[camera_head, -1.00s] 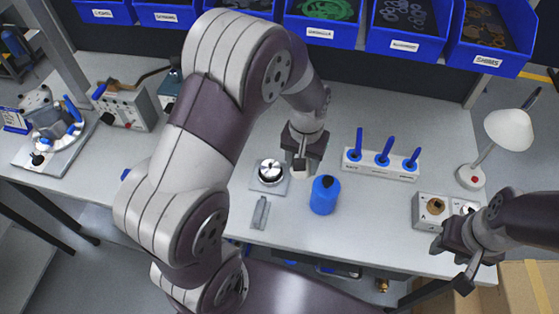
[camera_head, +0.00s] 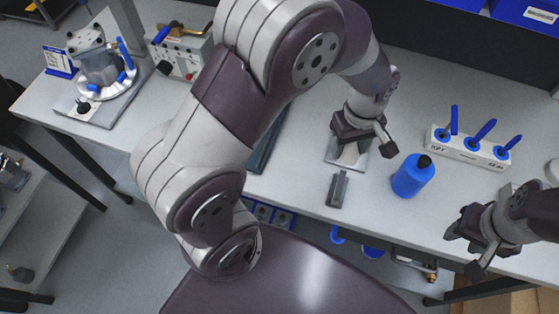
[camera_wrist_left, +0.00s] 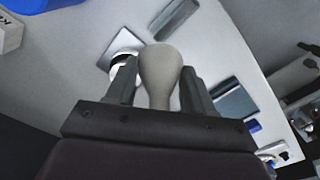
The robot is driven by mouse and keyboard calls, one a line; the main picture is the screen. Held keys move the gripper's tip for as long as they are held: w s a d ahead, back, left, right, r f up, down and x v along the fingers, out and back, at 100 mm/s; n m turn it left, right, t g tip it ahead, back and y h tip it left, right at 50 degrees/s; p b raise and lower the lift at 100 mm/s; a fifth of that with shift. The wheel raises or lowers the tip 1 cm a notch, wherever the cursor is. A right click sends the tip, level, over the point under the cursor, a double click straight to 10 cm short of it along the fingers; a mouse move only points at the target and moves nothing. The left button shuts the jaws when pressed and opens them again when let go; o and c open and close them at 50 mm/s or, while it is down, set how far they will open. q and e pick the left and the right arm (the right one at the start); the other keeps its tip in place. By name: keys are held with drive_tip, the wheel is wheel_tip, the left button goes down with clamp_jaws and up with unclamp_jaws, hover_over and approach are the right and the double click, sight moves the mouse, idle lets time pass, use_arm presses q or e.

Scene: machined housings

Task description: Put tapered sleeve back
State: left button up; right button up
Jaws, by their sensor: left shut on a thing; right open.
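My left gripper (camera_head: 358,132) is shut on a pale, smooth tapered sleeve (camera_wrist_left: 160,72), wide at its far end and narrower between the fingers. The sleeve's lower part shows below the gripper in the head view (camera_head: 348,156). The gripper is over a small square metal plate (camera_head: 362,163), whose round fitting is hidden there. In the left wrist view the plate (camera_wrist_left: 124,41) and part of its shiny round fitting (camera_wrist_left: 122,60) show behind and left of the sleeve. I cannot tell whether sleeve and fitting touch. My right gripper (camera_head: 470,240) is open and empty at the table's right front.
A blue bottle (camera_head: 411,176) stands right of the plate, and a small grey block (camera_head: 338,188) lies in front. A white rack (camera_head: 470,150) with blue-handled tools is behind right. A flanged housing (camera_head: 100,72) and a control box (camera_head: 182,52) stand at left.

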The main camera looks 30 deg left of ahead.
use_arm(q)
drive_tip(key=shift+s+a+f+n+p, duration=0.3)
drive_tip(key=shift+s+a+f, duration=0.05)
drive_tip(key=shift+a+f, duration=0.3)
hover_over(296, 168)
wheel_tip(296, 168, down, 5)
drive_tip(key=shift+d+f+p, duration=0.15)
drive_tip(key=shift+p, duration=0.3)
drive_tip(key=shift+f, duration=0.25)
wheel_tip(296, 168, down, 4)
drive_tip(key=shift+r, duration=0.1)
drive_tip(key=shift+f, duration=0.2)
drive_tip(key=o, duration=0.9)
drive_tip(key=shift+o, duration=0.7)
use_arm(e)
drive_tip(key=shift+d+r, duration=0.35)
drive_tip(key=shift+r, duration=0.35)
